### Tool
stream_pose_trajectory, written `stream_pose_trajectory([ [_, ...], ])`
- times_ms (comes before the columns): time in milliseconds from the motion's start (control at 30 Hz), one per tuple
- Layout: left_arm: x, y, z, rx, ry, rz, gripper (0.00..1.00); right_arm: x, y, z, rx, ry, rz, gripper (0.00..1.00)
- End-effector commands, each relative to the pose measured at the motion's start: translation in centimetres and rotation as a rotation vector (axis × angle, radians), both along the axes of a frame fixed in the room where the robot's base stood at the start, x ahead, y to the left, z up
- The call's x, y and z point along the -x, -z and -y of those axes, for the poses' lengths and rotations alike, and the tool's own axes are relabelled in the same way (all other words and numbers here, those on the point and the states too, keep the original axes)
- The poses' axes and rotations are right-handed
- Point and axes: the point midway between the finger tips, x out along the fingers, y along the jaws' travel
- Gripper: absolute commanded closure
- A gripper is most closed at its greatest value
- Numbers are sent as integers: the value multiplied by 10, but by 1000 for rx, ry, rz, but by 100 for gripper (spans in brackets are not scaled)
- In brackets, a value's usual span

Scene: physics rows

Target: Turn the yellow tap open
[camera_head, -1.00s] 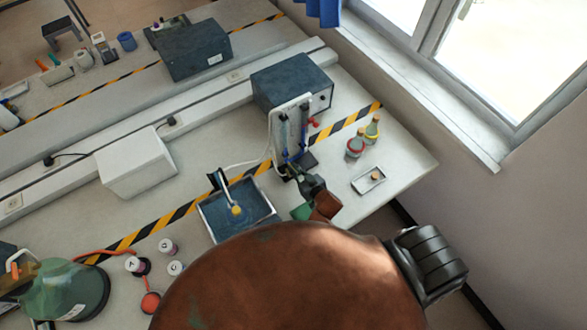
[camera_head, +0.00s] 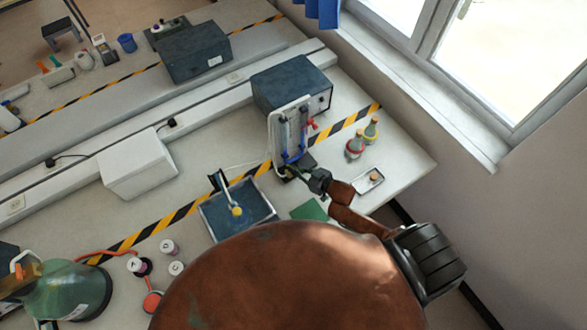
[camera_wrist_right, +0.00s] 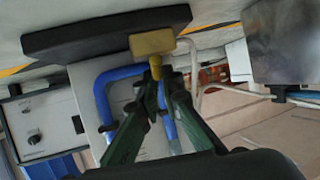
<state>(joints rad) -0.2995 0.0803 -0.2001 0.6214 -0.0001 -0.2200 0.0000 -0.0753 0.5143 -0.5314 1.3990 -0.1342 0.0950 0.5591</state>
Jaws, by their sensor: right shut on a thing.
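The yellow tap (camera_wrist_right: 154,44) shows in the right wrist view as a flat yellow block on a short stem, by the blue tubing of the stand. My right gripper (camera_wrist_right: 158,82) has its green fingers closed together at the yellow stem, shut on the tap. In the head view my right gripper (camera_head: 291,172) reaches the foot of the upright stand (camera_head: 290,135) with blue tubes. The tap cannot be made out there. My left gripper is not in view.
A blue-grey tray (camera_head: 215,222) with a yellow-ended thing lies left of my gripper. A dark box (camera_head: 290,85) stands behind the stand. A green mat (camera_head: 310,210) lies in front.

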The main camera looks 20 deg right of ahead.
Motion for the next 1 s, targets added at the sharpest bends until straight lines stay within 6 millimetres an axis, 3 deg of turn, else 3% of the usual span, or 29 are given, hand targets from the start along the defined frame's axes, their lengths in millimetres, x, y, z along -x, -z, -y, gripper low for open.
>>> stream_pose_trajectory([
  [167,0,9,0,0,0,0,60,-4,2,7,11,-158,2,100],
  [367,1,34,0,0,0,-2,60,-6,5,10,11,-347,2,100],
  [1000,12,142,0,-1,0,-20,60,-13,7,10,4,-877,1,100],
])
